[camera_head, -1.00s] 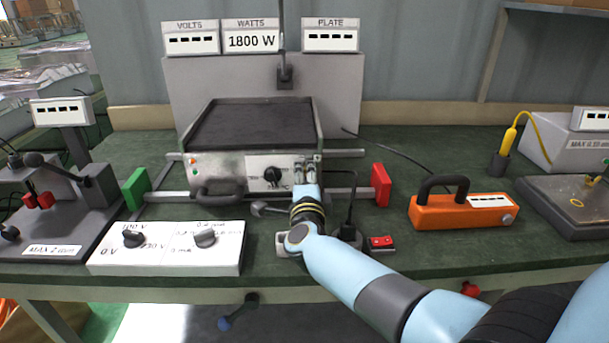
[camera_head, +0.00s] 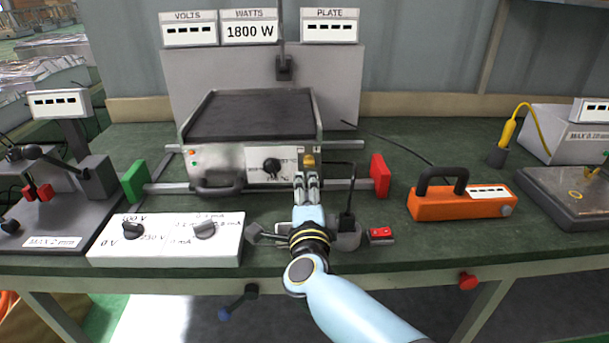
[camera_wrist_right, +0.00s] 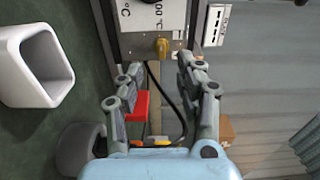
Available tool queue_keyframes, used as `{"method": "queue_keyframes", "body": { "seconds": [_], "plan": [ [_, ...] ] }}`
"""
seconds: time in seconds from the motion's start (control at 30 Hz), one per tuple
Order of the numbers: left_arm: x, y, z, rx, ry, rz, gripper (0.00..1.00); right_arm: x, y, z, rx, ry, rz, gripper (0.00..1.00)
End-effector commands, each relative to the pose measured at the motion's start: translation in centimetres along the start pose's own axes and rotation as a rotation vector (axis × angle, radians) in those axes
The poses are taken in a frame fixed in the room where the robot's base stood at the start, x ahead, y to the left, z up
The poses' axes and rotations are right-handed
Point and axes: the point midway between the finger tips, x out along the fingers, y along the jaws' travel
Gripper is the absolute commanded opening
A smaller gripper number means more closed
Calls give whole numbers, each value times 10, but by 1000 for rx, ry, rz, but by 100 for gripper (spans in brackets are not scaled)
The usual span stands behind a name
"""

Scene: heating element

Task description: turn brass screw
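The brass screw (camera_head: 308,160) sits on the front panel of the metal hot plate unit (camera_head: 228,160), right of its black knob (camera_head: 271,165). It also shows in the right wrist view as a brass head (camera_wrist_right: 162,46) on the panel. My right gripper (camera_head: 306,178) is just in front of and below the screw in the head view. In the right wrist view its fingers (camera_wrist_right: 155,88) are spread apart with nothing between them, and the screw lies beyond their tips, apart from them. My left gripper is in neither view.
A white box with two knobs (camera_head: 165,240) stands at the front left. A red switch (camera_head: 381,233) and an orange handled block (camera_head: 462,205) are to the right. Green (camera_head: 135,181) and red (camera_head: 380,176) end blocks flank the unit. A cable runs beside my gripper.

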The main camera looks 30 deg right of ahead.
Motion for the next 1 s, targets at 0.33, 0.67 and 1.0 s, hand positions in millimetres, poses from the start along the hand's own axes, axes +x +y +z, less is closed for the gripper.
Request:
{"method": "queue_keyframes", "body": {
  "seconds": [0.33,0.67,1.0],
  "plan": [
    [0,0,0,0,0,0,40,-34,0,0,-1,0,0,37],
    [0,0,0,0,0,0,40,-34,0,0,-1,0,0,37],
    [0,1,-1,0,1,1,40,-37,-15,17,-102,-157,-18,37]
  ]
}}
